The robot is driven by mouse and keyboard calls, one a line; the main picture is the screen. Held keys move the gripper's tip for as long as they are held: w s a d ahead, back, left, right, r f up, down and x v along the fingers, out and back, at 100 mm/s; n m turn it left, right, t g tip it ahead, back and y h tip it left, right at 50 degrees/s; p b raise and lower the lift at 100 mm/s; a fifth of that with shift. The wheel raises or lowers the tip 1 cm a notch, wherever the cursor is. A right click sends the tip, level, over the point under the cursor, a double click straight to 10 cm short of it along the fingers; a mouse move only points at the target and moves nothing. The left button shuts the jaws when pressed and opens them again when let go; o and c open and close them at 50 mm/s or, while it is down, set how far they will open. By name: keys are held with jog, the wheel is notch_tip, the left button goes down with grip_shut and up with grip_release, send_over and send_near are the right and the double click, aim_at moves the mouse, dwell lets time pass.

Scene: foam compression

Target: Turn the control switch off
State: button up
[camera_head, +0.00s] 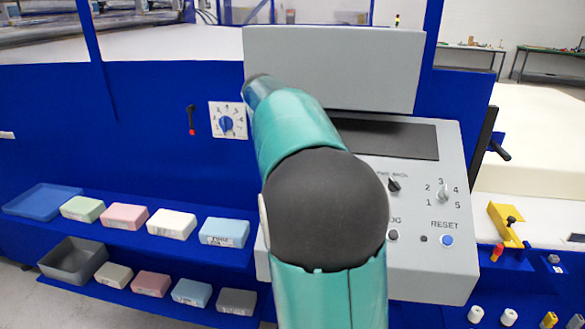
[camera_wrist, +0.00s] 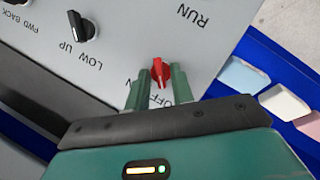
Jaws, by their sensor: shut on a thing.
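The control switch (camera_wrist: 160,70) is a small red knob on the grey panel in the wrist view, with OFF lettering just below it and RUN lettering at the upper right. My gripper (camera_wrist: 159,84) has its two green fingers on either side of the red knob, shut on it. The knob's pointer direction is hard to tell, as the fingers cover part of it. In the head view my teal arm hides the red knob and my gripper; the grey control panel (camera_head: 430,265) shows to its right.
A black LOW/UP knob (camera_wrist: 82,27) sits left of the red one. The panel also has a numbered selector (camera_head: 443,194) and a blue RESET button (camera_head: 447,240). Foam blocks, such as a light blue one (camera_head: 224,233), line blue shelves at left.

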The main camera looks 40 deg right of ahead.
jog(key=o, duration=0.7)
jog(key=shift+c, duration=0.2)
jog(key=v, duration=1.3)
jog(key=shift+r, duration=0.35)
jog(key=shift+a, duration=0.15)
